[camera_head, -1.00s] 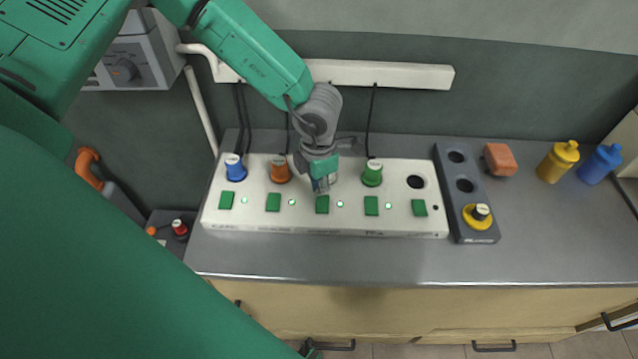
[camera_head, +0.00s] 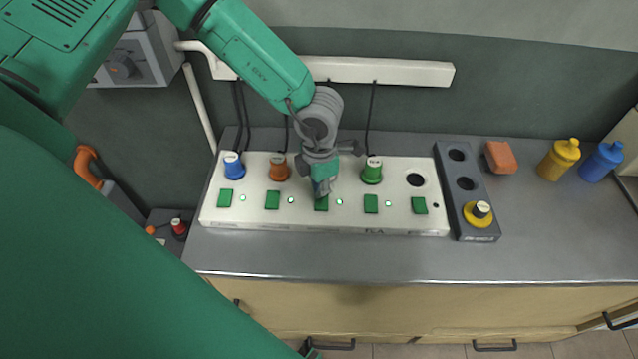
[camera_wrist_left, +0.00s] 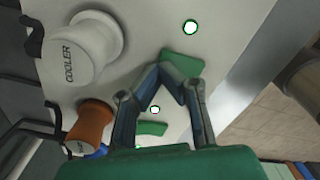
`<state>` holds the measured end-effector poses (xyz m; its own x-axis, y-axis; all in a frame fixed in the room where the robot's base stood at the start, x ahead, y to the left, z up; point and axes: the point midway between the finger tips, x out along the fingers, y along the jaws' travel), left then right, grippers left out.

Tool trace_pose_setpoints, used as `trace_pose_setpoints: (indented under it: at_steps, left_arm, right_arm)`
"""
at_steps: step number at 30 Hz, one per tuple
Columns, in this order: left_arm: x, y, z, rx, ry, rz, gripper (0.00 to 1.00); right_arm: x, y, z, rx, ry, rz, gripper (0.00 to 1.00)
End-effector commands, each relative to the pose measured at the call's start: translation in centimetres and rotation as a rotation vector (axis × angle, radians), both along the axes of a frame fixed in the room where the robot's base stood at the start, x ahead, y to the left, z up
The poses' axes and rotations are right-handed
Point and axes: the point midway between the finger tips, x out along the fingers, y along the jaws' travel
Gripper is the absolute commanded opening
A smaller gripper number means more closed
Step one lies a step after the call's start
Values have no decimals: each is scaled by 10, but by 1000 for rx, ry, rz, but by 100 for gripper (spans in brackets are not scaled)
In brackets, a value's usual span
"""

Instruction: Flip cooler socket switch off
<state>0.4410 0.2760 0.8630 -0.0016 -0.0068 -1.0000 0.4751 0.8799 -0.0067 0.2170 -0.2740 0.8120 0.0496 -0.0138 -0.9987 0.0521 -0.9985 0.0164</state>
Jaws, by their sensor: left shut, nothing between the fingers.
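The white socket strip (camera_head: 300,216) lies on the counter with a row of green switches. The white plug marked COOLER (camera_wrist_left: 82,55) shows in the left wrist view; in the head view my gripper hides it. The cooler switch (camera_head: 321,204) is the middle green one, and it also shows in the left wrist view (camera_wrist_left: 183,64). The small light beside it (camera_head: 339,202) is lit. My left gripper (camera_head: 322,192) is shut and empty, its fingertips (camera_wrist_left: 163,72) at the switch's edge; contact is unclear. My right gripper is not in view.
Blue (camera_head: 233,166), orange (camera_head: 279,168) and green (camera_head: 372,171) plugs stand along the strip, with an empty socket (camera_head: 415,180) at right. A dark holder (camera_head: 467,212) stands beside it. The counter front is clear. A sponge (camera_head: 499,157) and bottles are farther right.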

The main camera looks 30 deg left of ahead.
Motion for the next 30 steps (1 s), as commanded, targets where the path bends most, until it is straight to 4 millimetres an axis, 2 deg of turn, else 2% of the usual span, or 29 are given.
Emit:
trace_pose_setpoints:
  at_steps: [8, 17, 30]
  left_arm:
    - [0, -1, 6, 0, -1, -2, 0]
    - [0, 3, 28, -4, 0, -2, 0]
    - [0, -1, 64, 1, 0, -2, 0]
  right_arm:
    - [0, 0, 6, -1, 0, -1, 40]
    - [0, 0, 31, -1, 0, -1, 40]
    - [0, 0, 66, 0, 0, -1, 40]
